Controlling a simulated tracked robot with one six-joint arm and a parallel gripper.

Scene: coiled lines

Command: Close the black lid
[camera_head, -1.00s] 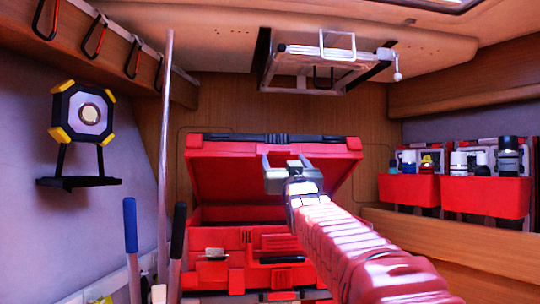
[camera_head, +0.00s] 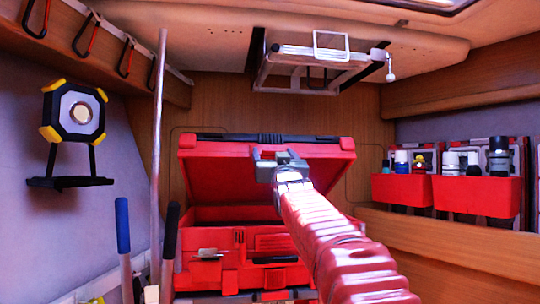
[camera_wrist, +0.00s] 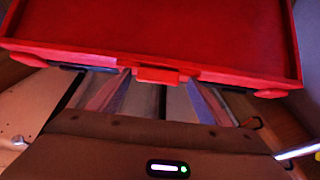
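The lid (camera_head: 220,172) of the red case is red with a black handle on its top edge, not black all over. It stands raised and tilted above the case body (camera_head: 225,278), leaving a dark gap. My gripper (camera_head: 276,156) is in front of the lid's middle, its fingers apart and nothing seen between them. In the wrist view the red panel with a raised rim (camera_wrist: 160,35), apparently the lid, fills the top, just beyond the parted fingers (camera_wrist: 160,92). Whether they touch it I cannot tell. My arm hides the case's right part.
A grey pole (camera_head: 160,150) and blue- and black-handled tools (camera_head: 122,225) stand at the left. A work lamp (camera_head: 75,113) is on the left wall. Red bins (camera_head: 478,195) with bottles sit at the right. A metal rack (camera_head: 310,70) hangs above the lid.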

